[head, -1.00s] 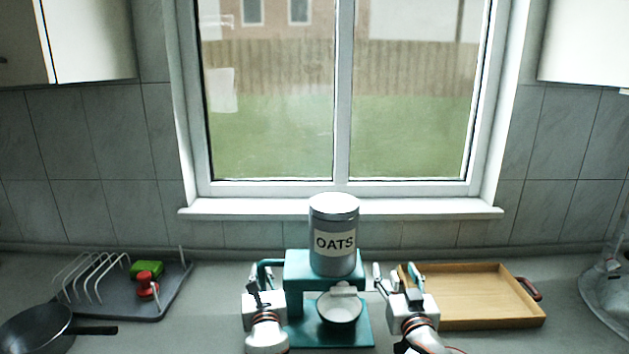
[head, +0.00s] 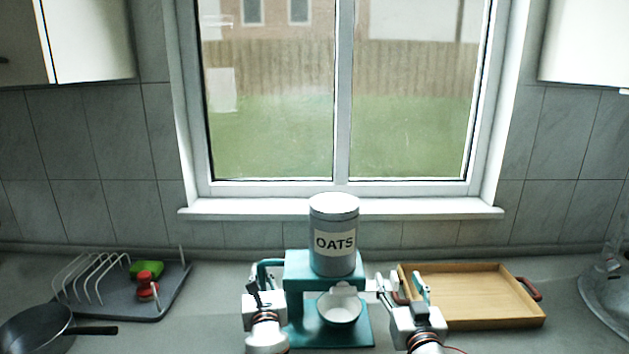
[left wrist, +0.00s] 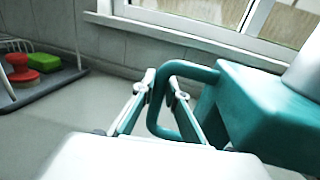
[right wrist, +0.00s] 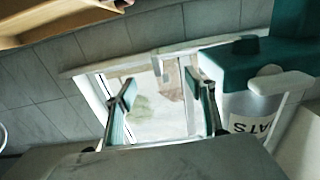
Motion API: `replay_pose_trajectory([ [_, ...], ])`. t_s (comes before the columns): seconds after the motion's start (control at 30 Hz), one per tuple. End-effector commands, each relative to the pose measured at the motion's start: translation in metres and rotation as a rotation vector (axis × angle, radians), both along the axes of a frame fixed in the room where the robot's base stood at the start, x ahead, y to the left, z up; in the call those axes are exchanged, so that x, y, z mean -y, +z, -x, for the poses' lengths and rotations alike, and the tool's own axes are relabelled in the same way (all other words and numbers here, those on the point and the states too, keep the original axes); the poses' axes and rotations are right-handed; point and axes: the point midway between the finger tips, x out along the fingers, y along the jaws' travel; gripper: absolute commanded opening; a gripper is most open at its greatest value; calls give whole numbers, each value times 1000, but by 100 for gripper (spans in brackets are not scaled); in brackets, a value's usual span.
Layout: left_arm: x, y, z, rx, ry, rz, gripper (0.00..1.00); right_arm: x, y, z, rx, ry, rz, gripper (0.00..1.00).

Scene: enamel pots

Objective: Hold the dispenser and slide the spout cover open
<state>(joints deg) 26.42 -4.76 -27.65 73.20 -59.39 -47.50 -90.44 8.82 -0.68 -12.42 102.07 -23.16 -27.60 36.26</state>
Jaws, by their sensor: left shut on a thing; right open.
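The teal dispenser (head: 310,258) stands on the counter, a grey OATS canister (head: 334,238) on top. My left gripper (head: 265,280) is shut on the teal loop handle at its left side. In the left wrist view, the fingers (left wrist: 162,88) sit on both sides of the handle (left wrist: 188,67). A small white piece (head: 343,286), apparently the spout cover, is at the front above a white bowl (head: 338,310). My right gripper (head: 402,286) is open and empty, right of the dispenser and apart from it. In the right wrist view, its fingers (right wrist: 165,105) are spread beside the canister (right wrist: 258,108).
A wooden tray (head: 480,295) lies right of the dispenser, close behind my right gripper. A dish rack (head: 172,292) with a green sponge (head: 147,268) and a red item (head: 146,284) is at left, near a dark pan (head: 35,325). A sink edge (head: 600,300) is at far right.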

Motion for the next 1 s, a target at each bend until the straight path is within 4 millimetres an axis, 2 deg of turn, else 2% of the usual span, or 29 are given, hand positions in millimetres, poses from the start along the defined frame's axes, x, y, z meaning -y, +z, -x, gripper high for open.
replay_pose_trajectory([
  [0.4,0,0,0,0,0,0,0,0,0,29,-1,0,-1,55],
  [0.87,0,0,0,0,0,0,0,1,0,35,-1,0,0,55],
  [1.0,0,0,0,0,0,0,0,1,-1,48,-2,0,-1,55],
])
